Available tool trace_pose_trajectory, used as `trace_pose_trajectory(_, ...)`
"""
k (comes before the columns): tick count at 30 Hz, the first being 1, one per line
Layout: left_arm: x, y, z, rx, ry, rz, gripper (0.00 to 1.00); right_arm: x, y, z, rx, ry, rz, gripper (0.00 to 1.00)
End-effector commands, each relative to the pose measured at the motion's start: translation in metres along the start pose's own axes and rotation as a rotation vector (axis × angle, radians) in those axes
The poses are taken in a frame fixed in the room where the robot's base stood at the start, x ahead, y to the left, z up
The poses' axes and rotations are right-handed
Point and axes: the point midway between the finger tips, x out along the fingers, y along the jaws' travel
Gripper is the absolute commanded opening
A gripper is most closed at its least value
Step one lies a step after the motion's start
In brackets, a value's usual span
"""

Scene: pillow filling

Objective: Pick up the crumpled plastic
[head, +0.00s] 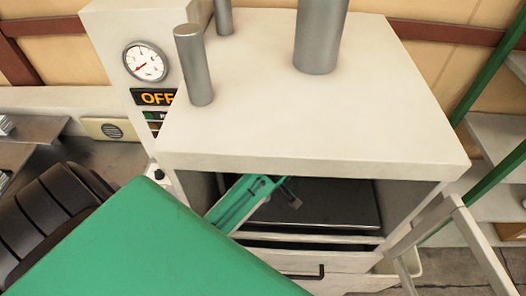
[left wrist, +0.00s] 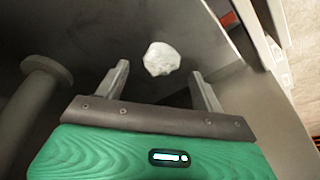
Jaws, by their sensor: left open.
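The crumpled plastic (left wrist: 161,58) is a small whitish lump on a dark grey surface in the left wrist view. My left gripper (left wrist: 160,74) is open, with the lump showing just beyond its fingertips, roughly centred between them. I cannot tell how far the lump is from the fingers; no contact shows. In the head view the left gripper (head: 287,192) reaches into the dark opening of a white machine (head: 300,140). The plastic is hidden in the head view. My right gripper is in neither view.
The machine's top and side walls enclose the opening closely. A grey post with a round end (left wrist: 45,72) stands left of the gripper. A gauge (head: 146,62) and an "OFF" display (head: 154,97) are on the machine. A light ladder-like frame (head: 448,225) stands at right.

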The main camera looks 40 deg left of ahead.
Motion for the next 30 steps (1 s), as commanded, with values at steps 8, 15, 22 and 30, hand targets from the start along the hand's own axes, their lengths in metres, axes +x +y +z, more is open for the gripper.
trace_pose_trajectory(8, 0.032, -0.001, 0.0, 0.0, 0.0, -0.003, 0.69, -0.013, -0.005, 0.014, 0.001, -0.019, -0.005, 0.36)
trace_pose_trajectory(15, 0.035, -0.001, 0.001, -0.001, -0.001, -0.002, 0.69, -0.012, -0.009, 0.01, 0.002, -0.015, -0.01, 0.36)
trace_pose_trajectory(22, 0.034, -0.001, 0.001, -0.001, -0.001, -0.002, 0.24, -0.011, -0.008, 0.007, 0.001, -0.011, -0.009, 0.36)
trace_pose_trajectory(30, 0.034, -0.001, 0.001, -0.001, -0.001, -0.001, 0.21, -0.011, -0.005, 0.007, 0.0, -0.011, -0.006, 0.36)
